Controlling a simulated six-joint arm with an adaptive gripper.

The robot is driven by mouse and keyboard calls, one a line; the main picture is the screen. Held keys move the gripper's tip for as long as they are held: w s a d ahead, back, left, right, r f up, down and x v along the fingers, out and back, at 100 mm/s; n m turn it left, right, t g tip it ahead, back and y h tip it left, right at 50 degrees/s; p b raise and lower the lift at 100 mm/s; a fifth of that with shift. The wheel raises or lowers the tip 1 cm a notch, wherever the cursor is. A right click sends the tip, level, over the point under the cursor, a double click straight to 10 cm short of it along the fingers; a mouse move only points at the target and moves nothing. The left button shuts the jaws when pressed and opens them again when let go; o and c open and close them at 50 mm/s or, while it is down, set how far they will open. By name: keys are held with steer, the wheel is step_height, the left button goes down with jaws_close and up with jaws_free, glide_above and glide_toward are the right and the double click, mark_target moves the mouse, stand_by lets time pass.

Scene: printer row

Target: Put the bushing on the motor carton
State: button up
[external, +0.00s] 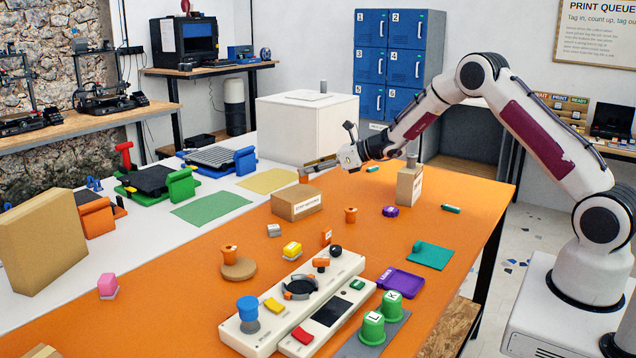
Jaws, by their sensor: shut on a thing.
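The motor carton (285,207) is a low brown cardboard box with a white printed label, standing on the orange table top. My gripper (307,172) reaches in from the right above the carton's far side. It is shut on a small orange piece, apparently the bushing (304,179), which shows just under the fingertips. The bushing appears close to the carton's far top edge; I cannot tell whether it touches the carton. Similar orange flanged pieces stand on the table right of the carton (351,215) and on a round cork disc (229,254).
A taller brown box (409,187) stands right of the carton, near my forearm. A large white box (306,130) stands behind. A control panel (290,310) with buttons fills the front. A purple tray (401,283) and teal cloth (430,255) lie at right.

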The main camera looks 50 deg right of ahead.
steer(key=shift+f, duration=1.85)
steer(key=shift+f, duration=0.15)
steer(key=o, duration=0.8)
steer(key=shift+r, duration=0.2)
steer(key=shift+v, duration=6)
